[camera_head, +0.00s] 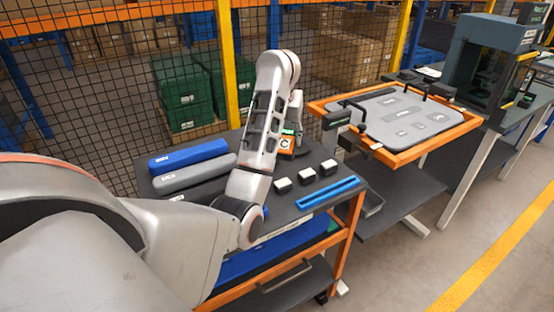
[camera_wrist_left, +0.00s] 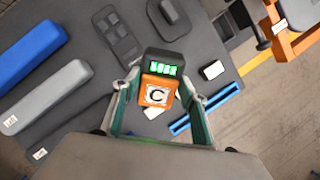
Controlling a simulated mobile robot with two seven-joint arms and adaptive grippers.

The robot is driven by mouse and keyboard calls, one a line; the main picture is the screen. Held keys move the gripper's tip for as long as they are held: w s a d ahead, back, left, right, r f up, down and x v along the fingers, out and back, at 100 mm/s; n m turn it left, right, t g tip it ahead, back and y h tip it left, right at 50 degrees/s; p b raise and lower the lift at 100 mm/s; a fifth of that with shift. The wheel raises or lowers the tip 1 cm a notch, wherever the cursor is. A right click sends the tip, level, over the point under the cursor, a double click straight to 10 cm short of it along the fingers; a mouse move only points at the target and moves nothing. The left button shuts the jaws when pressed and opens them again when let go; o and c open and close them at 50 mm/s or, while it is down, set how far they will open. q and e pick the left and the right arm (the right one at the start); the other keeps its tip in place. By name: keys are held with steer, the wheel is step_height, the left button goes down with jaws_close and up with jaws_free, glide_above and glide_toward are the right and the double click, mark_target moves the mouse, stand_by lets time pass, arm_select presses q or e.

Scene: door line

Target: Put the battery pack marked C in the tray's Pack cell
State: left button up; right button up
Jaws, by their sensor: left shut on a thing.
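The battery pack marked C (camera_head: 286,144) is orange with a dark end, and shows between my left gripper's fingers at the cart top. In the left wrist view the pack (camera_wrist_left: 157,94) shows its C label and green lights on its dark end. My left gripper (camera_wrist_left: 160,84) is shut on it, one finger on each side. Whether the pack touches the cart top cannot be told. The grey tray (camera_head: 385,122) lies in an orange-framed stand to the right, with several shaped cells. Its small labels are unreadable, so the Pack cell cannot be picked out. My right gripper is not in view.
The dark cart top (camera_head: 225,190) holds a blue long case (camera_head: 188,156), a grey one (camera_head: 195,173), several small white-topped blocks (camera_head: 307,175) and a blue strip (camera_head: 327,192). Dark clamps (camera_head: 336,118) stand at the tray's edge. Mesh fence rises behind.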

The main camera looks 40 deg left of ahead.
mark_target(285, 156)
arm_select(q)
steer(key=shift+f, duration=3.6)
steer(key=shift+f, duration=0.15)
steer(key=o, duration=1.6)
